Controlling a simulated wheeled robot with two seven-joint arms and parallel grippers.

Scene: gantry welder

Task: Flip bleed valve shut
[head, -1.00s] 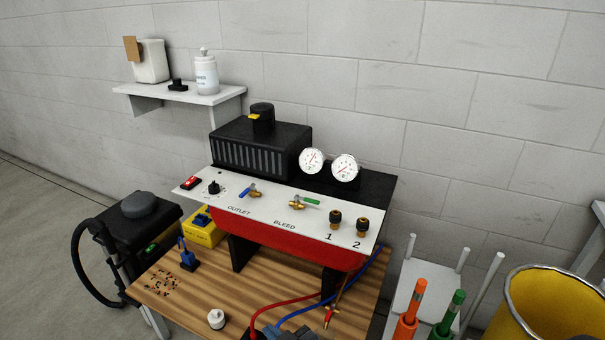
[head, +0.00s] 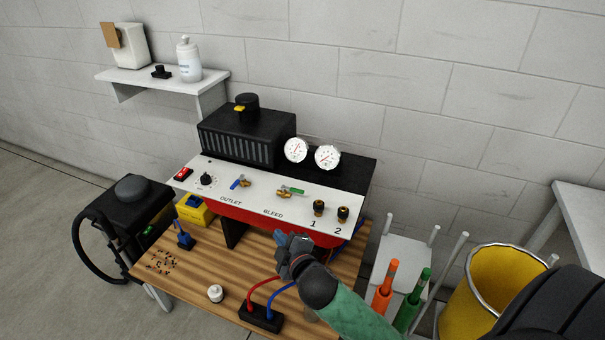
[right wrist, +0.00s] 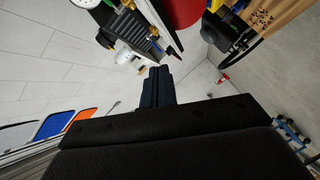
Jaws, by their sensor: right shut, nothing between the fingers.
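The bleed valve (head: 284,193) is a small brass valve with a green lever, above the word BLEED on the sloping white panel (head: 262,201) in the head view. Its lever lies along the panel, pointing right. My right gripper (head: 281,238) is in front of the panel's red front edge, below the valve in the picture and apart from its lever. Its dark fingers are shut and empty; they also show in the right wrist view (right wrist: 156,72). My left gripper is not in view.
The blue-handled outlet valve (head: 240,183) sits left of the bleed valve, and two brass fittings (head: 331,210) sit right. Two gauges (head: 311,154) stand behind. Red and blue hoses rise from a black block (head: 261,318) on the wooden table (head: 190,285). A yellow bin (head: 492,300) stands right.

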